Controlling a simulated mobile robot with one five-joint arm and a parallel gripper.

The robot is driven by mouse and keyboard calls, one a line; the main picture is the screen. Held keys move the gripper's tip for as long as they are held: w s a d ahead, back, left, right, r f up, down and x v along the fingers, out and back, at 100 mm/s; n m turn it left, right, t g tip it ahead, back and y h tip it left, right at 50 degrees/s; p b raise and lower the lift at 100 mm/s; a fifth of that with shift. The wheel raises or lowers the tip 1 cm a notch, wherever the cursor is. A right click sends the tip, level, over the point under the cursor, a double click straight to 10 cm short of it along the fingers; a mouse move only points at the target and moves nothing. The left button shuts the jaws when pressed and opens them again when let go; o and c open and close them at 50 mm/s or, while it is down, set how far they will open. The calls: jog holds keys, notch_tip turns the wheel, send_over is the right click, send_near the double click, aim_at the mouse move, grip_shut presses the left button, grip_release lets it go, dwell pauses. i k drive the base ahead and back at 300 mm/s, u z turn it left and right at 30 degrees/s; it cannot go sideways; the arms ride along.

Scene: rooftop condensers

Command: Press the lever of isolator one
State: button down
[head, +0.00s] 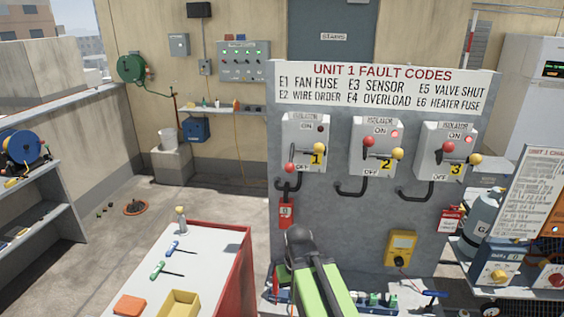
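Isolator one (305,133) is a pale grey box at the left of the grey panel, with a yellow label "1". Its lever has a red knob (289,168) low on the left, near the OFF mark. A yellow knob (319,146) sits at the right of the box. Its small lamp (320,129) looks dark. My green arm rises from the bottom centre to a dark rounded joint below and in front of isolator one. No gripper fingers show, so I cannot see them or anything in them.
Isolator two (361,134) and isolator three (432,134) stand to the right, with lit red lamps and red knobs higher up. A red-sided bench (213,236) with tools is at lower left. A yellow meter (401,245) hangs low on the panel.

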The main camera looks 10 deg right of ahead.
aim_at(290, 167)
jog(key=z, duration=1.1)
jog(key=k, duration=1.3)
jog(key=u, duration=1.75)
jog(key=i, duration=1)
